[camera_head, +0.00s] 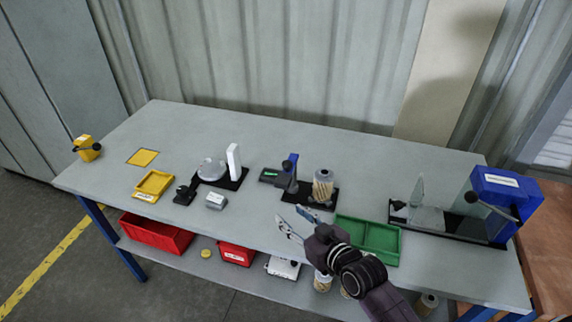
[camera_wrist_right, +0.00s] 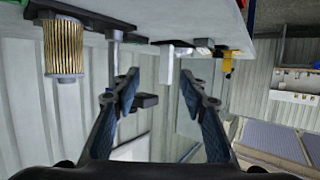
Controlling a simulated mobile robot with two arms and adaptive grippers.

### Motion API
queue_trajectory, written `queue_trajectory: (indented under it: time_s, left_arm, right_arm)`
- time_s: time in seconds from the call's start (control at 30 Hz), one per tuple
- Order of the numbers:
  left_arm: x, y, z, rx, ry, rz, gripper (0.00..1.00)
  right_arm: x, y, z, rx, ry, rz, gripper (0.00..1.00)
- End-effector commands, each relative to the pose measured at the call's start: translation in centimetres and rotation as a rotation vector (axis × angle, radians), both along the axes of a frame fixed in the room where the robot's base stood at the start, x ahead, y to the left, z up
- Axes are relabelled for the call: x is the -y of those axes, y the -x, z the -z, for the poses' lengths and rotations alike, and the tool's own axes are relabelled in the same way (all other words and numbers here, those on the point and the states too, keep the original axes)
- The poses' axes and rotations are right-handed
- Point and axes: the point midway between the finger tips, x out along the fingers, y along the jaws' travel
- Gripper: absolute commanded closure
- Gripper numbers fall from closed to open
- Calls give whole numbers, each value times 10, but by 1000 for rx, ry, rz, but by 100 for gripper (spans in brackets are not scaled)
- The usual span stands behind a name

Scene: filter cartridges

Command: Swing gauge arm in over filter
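The filter (camera_head: 323,184), a pleated tan cartridge with a pale end cap, stands upright on a black base plate (camera_head: 318,202) in the head view. Beside it, to the left, is the gauge post with a blue top (camera_head: 290,163). The gauge arm (camera_head: 272,176), dark with a green display, points left, away from the filter. The wrist view is upside down; the filter (camera_wrist_right: 62,48) shows at upper left and the post (camera_wrist_right: 113,65) partly behind a finger. My right gripper (camera_head: 289,214) is open and empty, in front of the gauge. My left gripper is out of view.
A green tray (camera_head: 385,224) lies right of the filter. A scale with a white upright (camera_head: 234,161) and a small grey block (camera_head: 216,201) are to the left. A blue press (camera_head: 505,195) stands at the right end. Red bins (camera_head: 155,233) sit on the lower shelf.

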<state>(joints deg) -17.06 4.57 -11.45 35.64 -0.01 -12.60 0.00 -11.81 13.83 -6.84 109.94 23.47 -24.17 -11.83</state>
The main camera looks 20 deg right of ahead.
Motion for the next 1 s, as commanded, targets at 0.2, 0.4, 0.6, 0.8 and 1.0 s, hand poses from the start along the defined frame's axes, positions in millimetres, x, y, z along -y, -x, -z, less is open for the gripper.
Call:
queue_trajectory:
  time_s: [0.2, 0.4, 0.6, 0.8, 1.0]
  left_arm:
    - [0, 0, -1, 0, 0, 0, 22]
    - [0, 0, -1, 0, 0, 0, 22]
    - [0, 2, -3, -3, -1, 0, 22]
    - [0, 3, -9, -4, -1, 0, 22]
    - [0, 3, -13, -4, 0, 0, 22]
  right_arm:
    - [29, -46, -54, 235, -54, 62, 61]
    - [40, -55, -71, 301, -69, 87, 61]
    - [39, -64, -72, 303, -71, 88, 61]
    - [33, -92, -73, 302, -71, 87, 61]
    - [27, -118, -71, 300, -70, 86, 61]
